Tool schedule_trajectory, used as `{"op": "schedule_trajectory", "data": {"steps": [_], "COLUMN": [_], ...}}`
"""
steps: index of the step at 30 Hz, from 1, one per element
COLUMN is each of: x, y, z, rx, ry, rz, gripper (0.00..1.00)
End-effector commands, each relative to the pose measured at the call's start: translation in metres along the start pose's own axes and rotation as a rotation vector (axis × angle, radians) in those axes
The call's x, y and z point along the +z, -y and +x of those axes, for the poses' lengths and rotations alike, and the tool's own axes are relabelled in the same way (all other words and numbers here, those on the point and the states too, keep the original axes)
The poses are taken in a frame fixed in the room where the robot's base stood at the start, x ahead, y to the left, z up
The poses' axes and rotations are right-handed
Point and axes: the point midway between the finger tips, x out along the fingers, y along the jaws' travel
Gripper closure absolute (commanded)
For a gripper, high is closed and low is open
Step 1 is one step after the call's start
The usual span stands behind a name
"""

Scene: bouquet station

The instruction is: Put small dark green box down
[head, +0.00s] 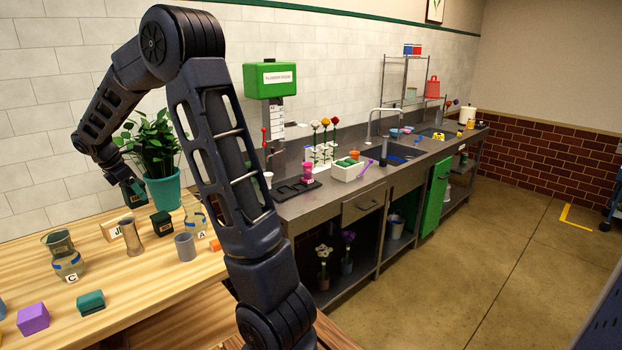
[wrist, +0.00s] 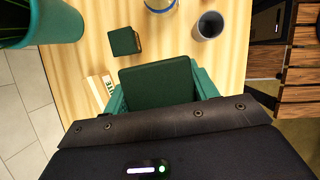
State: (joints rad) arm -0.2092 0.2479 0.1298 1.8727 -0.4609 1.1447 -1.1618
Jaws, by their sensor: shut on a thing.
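A small dark green box (wrist: 157,84) is between the teal fingers of my gripper (head: 133,190), which is shut on it. In the wrist view the box is held in front of the palm, and the table shows beyond it. In the head view my gripper is above the far part of the wooden table (head: 150,290), left of the plant pot. A second dark green box (head: 161,223) stands on the table; it also shows in the wrist view (wrist: 122,41), apart from the held one. The underside of the held box is hidden.
A purple box (head: 33,318) and teal box (head: 91,302) lie nearer. The table's front middle is clear.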

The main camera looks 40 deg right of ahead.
Motion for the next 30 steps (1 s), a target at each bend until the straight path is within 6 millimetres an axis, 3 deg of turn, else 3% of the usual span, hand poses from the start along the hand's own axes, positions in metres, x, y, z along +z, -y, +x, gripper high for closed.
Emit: {"op": "schedule_trajectory", "data": {"steps": [6, 15, 23, 30], "x": [0.072, 0.175, 0.269, 0.358], "y": [-0.032, -0.056, -0.061, -0.050], "z": [0.031, 0.075, 0.116, 0.154], "rx": [-0.007, -0.015, -0.021, -0.027], "ry": [0.000, 0.000, 0.000, 0.000], "rz": [0.020, 0.037, 0.053, 0.068], "gripper": [0.68, 0.68, 0.68, 0.68]}}
